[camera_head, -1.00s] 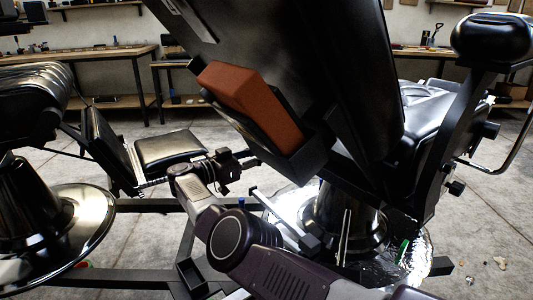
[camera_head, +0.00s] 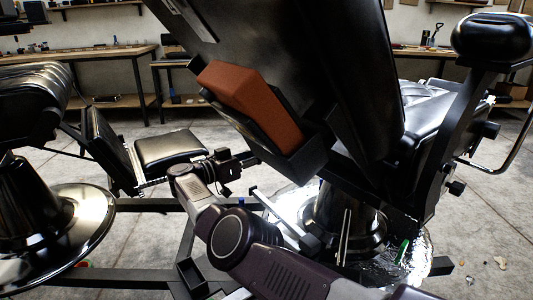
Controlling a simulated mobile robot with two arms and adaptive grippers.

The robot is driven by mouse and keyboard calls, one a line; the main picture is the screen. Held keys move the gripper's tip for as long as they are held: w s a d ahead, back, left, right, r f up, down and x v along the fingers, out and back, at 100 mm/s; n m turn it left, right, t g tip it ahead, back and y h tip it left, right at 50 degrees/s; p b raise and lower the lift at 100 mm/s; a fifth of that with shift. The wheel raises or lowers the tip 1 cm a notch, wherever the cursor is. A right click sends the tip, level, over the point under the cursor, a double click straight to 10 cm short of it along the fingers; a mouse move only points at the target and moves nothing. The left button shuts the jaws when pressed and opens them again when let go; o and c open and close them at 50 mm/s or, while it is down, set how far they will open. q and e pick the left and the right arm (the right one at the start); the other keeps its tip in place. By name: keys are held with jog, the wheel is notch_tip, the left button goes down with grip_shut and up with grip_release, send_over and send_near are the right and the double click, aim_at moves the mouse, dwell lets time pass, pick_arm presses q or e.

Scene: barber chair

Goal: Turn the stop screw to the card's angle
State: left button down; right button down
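A reclined black barber chair (camera_head: 350,80) fills the middle and right. Two dark knobs show at its right side: an upper knob (camera_head: 491,130) and a lower knob (camera_head: 456,188). I cannot tell whether either is the stop screw, and I see no readable angle card. My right gripper (camera_head: 250,160), on the arm from the lower right, is left of the chair, below an orange-brown block (camera_head: 252,102) in a black holder. Its fingers are small and dark, so their opening is unclear. My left gripper is out of view.
A second barber chair (camera_head: 75,235) stands at the left with a padded footrest (camera_head: 170,148). A dark floor frame (camera_head: 130,277) runs below my arm. A green-handled item (camera_head: 402,250) lies near the shiny chair base. Workbenches (camera_head: 90,57) line the back wall.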

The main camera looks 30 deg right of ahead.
jog(key=shift+r, duration=0.15)
dwell(0.6)
jog(key=c, duration=1.6)
grip_release()
notch_tip(320, 180, up, 10)
jog(key=shift+f, duration=0.1)
